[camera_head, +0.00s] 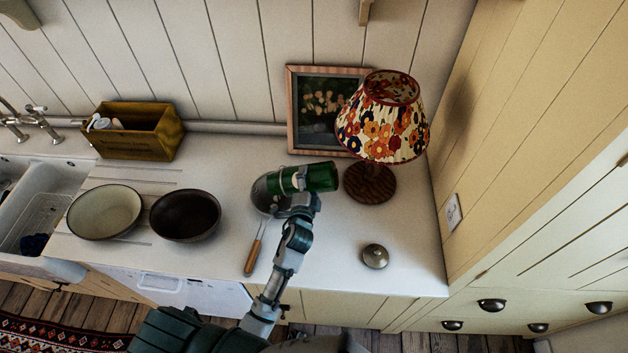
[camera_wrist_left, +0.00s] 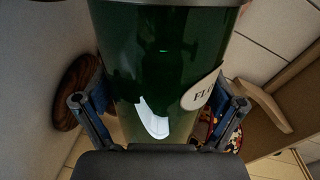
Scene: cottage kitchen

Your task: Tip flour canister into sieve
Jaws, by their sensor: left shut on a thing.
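The green flour canister (camera_head: 322,177) is tipped nearly onto its side above the worktop. My left gripper (camera_head: 297,187) is shut around its body. In the left wrist view the canister (camera_wrist_left: 150,60) fills the space between the fingers, with part of its flour label (camera_wrist_left: 201,92) showing. The sieve (camera_head: 265,196) lies below and to the left of the canister, partly hidden by it and by my gripper. Its wooden handle (camera_head: 255,248) points to the front. I cannot see any flour pouring. My right gripper is not in view.
A dark bowl (camera_head: 185,216) and a cream bowl (camera_head: 104,213) stand left of the sieve. A floral lamp (camera_head: 382,128) stands close behind the canister at right, before a framed picture (camera_head: 313,127). A round metal lid (camera_head: 375,256) lies front right, with clear worktop around it.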

